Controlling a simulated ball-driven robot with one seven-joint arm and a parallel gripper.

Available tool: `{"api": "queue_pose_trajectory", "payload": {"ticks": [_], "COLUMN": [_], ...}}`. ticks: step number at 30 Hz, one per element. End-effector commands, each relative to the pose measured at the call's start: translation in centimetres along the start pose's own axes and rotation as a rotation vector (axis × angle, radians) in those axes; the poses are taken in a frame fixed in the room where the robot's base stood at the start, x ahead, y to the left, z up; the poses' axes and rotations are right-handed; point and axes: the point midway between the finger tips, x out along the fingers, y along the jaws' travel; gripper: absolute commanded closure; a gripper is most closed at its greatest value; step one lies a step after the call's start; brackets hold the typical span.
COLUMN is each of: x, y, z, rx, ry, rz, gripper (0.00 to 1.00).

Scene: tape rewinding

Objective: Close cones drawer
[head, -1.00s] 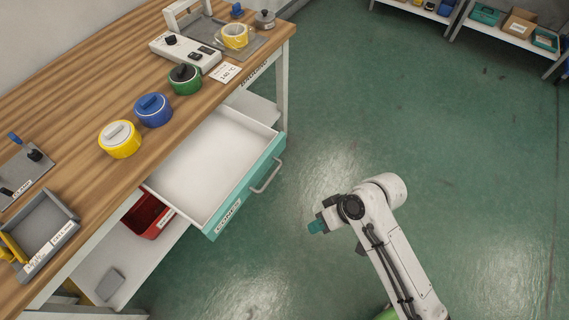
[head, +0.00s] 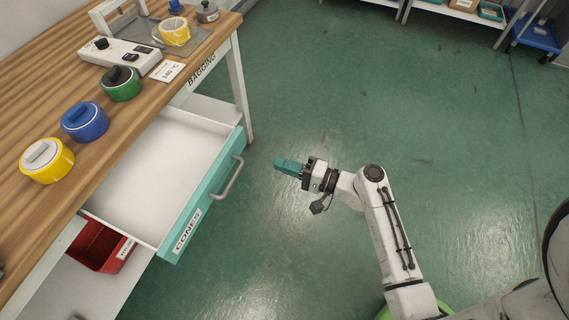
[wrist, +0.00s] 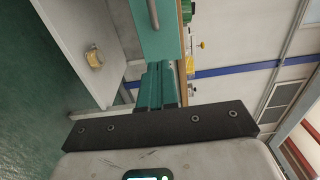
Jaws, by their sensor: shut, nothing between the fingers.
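The cones drawer (head: 160,160) is pulled out from under the wooden workbench, and its white inside looks empty. Its teal front (head: 203,196) carries a "CONES" label and a grey bar handle (head: 229,178). My gripper (head: 279,163) has teal fingers and is shut and empty. In the head view it is to the right of the handle, apart from it, over the floor. In the wrist view the shut fingers (wrist: 155,85) point toward a teal panel (wrist: 157,30) with a grey bar, which looks like the drawer front.
A red bin (head: 98,247) sits below the drawer. A bench leg (head: 240,90) stands behind the drawer's far end. Open green floor lies to the right.

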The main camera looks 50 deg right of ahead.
Motion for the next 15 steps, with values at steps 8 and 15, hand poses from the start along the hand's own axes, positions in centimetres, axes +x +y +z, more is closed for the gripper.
{"api": "queue_pose_trajectory", "payload": {"ticks": [8, 15], "x": [5.7, 9.4], "y": [-0.1, 0.0], "z": [0.1, 0.1], "rx": [-0.001, -0.002], "ry": [-0.005, -0.004], "rz": [0.000, 0.002], "gripper": [1.00, 1.00]}}
